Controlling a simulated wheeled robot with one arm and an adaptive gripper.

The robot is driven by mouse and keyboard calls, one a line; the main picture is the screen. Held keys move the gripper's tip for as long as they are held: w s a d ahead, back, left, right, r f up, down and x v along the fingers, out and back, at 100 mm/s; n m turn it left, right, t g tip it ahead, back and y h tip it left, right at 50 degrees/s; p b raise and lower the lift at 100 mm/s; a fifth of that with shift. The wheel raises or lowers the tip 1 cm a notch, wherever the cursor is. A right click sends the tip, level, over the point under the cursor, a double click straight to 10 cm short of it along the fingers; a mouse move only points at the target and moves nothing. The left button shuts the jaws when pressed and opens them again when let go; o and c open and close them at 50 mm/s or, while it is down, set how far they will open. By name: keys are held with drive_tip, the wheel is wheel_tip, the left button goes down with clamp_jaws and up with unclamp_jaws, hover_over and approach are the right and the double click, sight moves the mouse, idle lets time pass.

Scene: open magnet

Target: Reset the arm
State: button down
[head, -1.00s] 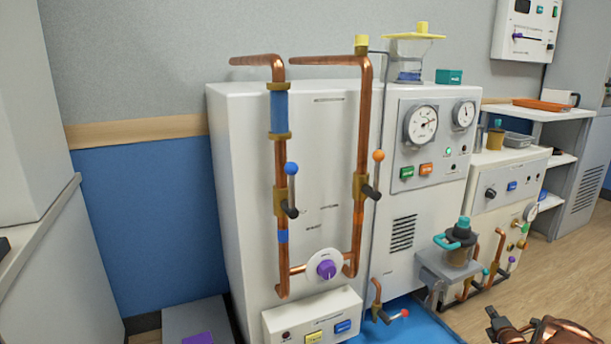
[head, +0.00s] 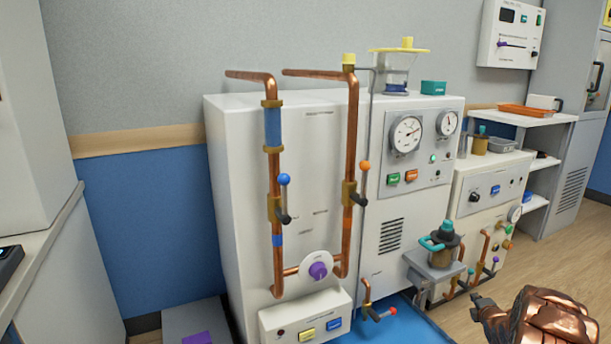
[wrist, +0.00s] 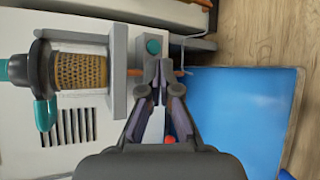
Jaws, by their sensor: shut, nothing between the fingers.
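My gripper (wrist: 163,68) is shut and empty in the wrist view, with its fingertips close together. It appears in front of a small grey stand (wrist: 118,75) that holds a dark-capped, brown mesh-sided vessel (wrist: 80,72) with a teal handle. I cannot tell whether the fingertips touch anything. A red knob shows low between the finger links. In the head view my copper-coloured arm is at the bottom right corner, in front of the floor and right of the white machine (head: 240,200). The same vessel (head: 440,250) stands on its shelf to the left of my arm.
Copper pipes (head: 352,150) with valve levers run up the machine's front. A blue mat (head: 385,325) lies at its foot. A smaller white unit (head: 485,195) with pipes stands to the right. Bare wooden floor (head: 520,265) lies beyond it.

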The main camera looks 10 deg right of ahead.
drive_tip(key=s+a+r+m+g+p, duration=0.1)
drive_tip(key=a+r+m+g+p, duration=0.15)
drive_tip(key=a+r+p, duration=0.6)
drive_tip(key=s+a+r+m+g+p, duration=0.1)
drive_tip(key=a+r+m+g+p, duration=0.3)
drive_tip(key=r, duration=1)
drive_tip(key=s+a+r+m+g+y+p, duration=0.15)
drive_tip(key=s+a+r+m+p, duration=0.25)
drive_tip(key=s+a+r+p, duration=0.55)
drive_tip(key=s+a+r+m+g+y+p, duration=0.1)
drive_tip(key=s+a+r+p, duration=0.3)
drive_tip(key=s+a+r, duration=0.4)
drive_tip(key=s+a+r+m+g+y+p, duration=0.1)
drive_tip(key=s+a+r+m+g+p, duration=0.2)
drive_tip(key=s+a+r, duration=0.6)
drive_tip(key=s+a+r+m+g+y+p, duration=0.1)
drive_tip(key=s+a+r+m+g+p, duration=0.2)
drive_tip(key=s, duration=1.8)
drive_tip(key=a+r+p, duration=0.4)
drive_tip(key=a+r, duration=0.2)
drive_tip(key=a, duration=0.1)
drive_tip(key=shift+r, duration=0.2)
